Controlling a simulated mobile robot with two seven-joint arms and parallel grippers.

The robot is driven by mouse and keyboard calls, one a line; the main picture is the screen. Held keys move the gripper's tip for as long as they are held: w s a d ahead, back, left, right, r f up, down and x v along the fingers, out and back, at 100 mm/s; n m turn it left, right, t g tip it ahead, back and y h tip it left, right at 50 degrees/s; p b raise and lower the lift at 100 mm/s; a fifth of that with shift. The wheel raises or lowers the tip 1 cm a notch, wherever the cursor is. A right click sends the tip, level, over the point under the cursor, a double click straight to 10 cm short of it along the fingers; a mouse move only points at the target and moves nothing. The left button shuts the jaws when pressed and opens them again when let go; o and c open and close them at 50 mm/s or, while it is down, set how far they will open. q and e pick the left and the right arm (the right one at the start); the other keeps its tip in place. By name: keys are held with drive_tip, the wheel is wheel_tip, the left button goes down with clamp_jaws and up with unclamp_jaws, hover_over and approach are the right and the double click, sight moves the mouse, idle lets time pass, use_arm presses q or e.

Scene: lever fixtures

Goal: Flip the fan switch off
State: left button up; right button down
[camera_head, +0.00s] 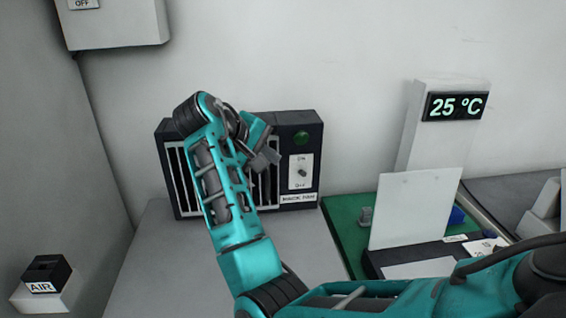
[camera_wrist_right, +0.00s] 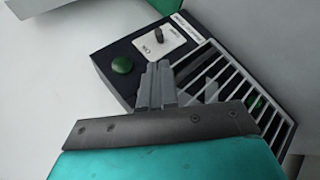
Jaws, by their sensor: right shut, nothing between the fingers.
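The fan box (camera_head: 312,146) is a dark housing with pale slats on its left part; it stands against the back wall. A white plate on its right side carries the small dark fan switch (camera_head: 302,172), with small lettering above and below. The switch also shows in the right wrist view (camera_wrist_right: 158,36); its exact tilt is hard to tell. My right gripper (camera_head: 270,157) is shut and empty in front of the box, just left of the plate. In the wrist view its fingertips (camera_wrist_right: 157,72) appear apart from the switch. My left gripper is not in view.
A round green button (camera_head: 301,138) sits above the switch. To the right are a green board (camera_head: 345,228), a white upright panel (camera_head: 414,208) and a 25 °C display (camera_head: 456,106). A black AIR block (camera_head: 46,272) is at lower left. Grey tabletop (camera_head: 150,270) is clear before the box.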

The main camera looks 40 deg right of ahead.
sight(300, 173)
drive_tip(key=x, duration=0.9)
drive_tip(key=shift+d+f, duration=0.2)
drive_tip(key=shift+f, duration=0.1)
drive_tip(key=shift+f+h+b, duration=0.1)
drive_tip(key=shift+h+b, duration=0.2)
drive_tip(key=shift+b, duration=0.05)
drive_tip(key=shift+s+m+t, duration=0.1)
drive_tip(key=shift+m+t, duration=0.2)
drive_tip(key=shift+t, duration=0.1)
drive_tip(key=shift+a, duration=0.1)
